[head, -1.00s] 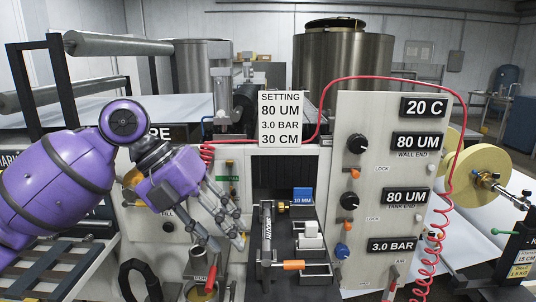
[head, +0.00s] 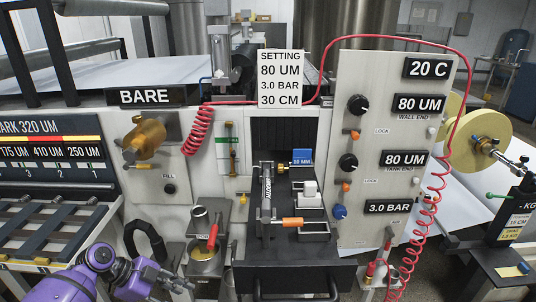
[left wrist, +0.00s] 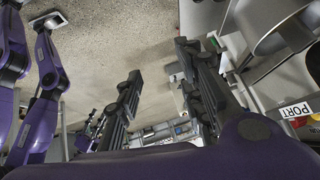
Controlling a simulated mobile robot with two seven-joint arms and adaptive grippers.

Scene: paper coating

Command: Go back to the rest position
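My left gripper (head: 172,285) is low at the bottom left of the head view, in front of the machine and below the metal cup (head: 206,256). Its lower part is cut off by the picture edge. In the left wrist view its two dark fingers (left wrist: 158,60) stand well apart with nothing between them, over the grey floor. Purple links of mine show at the left of that view. My right gripper cannot be made out in either view.
The coating machine's front panel (head: 350,215) carries knobs and displays. A red coiled hose (head: 408,245) hangs at its right. A rack of bars (head: 60,215) stands at the left, close to my left arm. A yellow roll (head: 478,135) is at the right.

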